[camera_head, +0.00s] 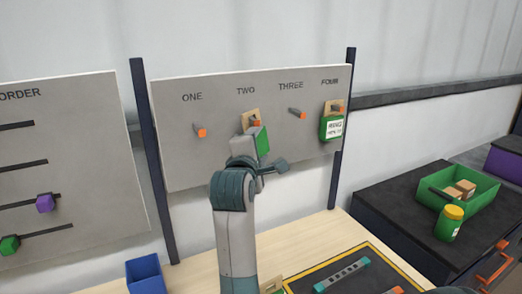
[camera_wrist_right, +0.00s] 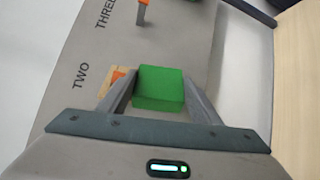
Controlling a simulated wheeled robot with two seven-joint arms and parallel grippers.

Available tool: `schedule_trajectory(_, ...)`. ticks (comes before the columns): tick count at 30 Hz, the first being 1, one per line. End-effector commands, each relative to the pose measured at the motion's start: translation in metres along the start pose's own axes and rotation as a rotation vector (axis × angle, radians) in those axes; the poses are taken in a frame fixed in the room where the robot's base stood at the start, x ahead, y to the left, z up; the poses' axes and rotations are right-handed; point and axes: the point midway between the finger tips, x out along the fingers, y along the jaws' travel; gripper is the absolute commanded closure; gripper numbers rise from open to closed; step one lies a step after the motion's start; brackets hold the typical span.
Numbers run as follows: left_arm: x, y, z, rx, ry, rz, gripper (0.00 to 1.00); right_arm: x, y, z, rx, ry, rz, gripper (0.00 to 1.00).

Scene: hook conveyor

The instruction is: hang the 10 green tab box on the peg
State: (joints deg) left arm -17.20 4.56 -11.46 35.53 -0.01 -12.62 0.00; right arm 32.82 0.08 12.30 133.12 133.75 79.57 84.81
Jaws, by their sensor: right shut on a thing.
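The green tab box (camera_wrist_right: 158,88) is between the fingers of my right gripper (camera_wrist_right: 160,84), which is shut on it. In the head view the box (camera_head: 262,141) is at peg TWO, its green side facing right, with its tan hang tab (camera_head: 250,119) above it. The orange tip of peg TWO (camera_head: 257,121) shows at the tab, and also in the wrist view (camera_wrist_right: 118,75). I cannot tell for sure whether the peg passes through the tab's hole. My left gripper is not in view.
Pegs ONE (camera_head: 200,131) and THREE (camera_head: 298,113) are bare. A green labelled package (camera_head: 332,127) hangs at FOUR. The order board (camera_head: 70,150) at left carries purple and green blocks. A green bin (camera_head: 480,196), yellow-lidded jar (camera_head: 449,224) and blue bin (camera_head: 145,273) stand around.

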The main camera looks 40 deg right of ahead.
Motion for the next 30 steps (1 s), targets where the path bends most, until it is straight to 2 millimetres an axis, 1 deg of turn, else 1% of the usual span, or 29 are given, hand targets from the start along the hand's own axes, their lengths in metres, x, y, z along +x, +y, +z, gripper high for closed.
schedule_trajectory(1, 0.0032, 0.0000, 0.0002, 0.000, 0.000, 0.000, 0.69, 0.0004, -0.0017, -0.0007, 0.001, 0.000, 0.000, 0.68)
schedule_trajectory(6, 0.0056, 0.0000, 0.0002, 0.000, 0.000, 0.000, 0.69, 0.0011, -0.0019, -0.0014, -0.001, 0.000, 0.000, 0.68)
schedule_trajectory(26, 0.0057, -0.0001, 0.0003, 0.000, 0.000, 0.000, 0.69, 0.0013, -0.0018, -0.0013, -0.001, 0.000, -0.001, 0.68)
schedule_trajectory(27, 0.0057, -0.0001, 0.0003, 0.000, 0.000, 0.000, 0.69, 0.0013, -0.0018, -0.0013, -0.001, 0.000, -0.001, 0.32)
schedule_trajectory(28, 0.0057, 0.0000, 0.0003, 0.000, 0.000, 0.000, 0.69, 0.0013, -0.0019, -0.0013, -0.001, 0.000, -0.001, 0.25)
schedule_trajectory(29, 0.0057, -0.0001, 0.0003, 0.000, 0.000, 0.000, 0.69, 0.0013, -0.0018, -0.0013, -0.001, 0.000, -0.001, 0.20)
schedule_trajectory(30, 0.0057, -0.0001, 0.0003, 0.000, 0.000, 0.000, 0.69, 0.0013, -0.0015, -0.0013, -0.001, 0.000, -0.001, 0.20)
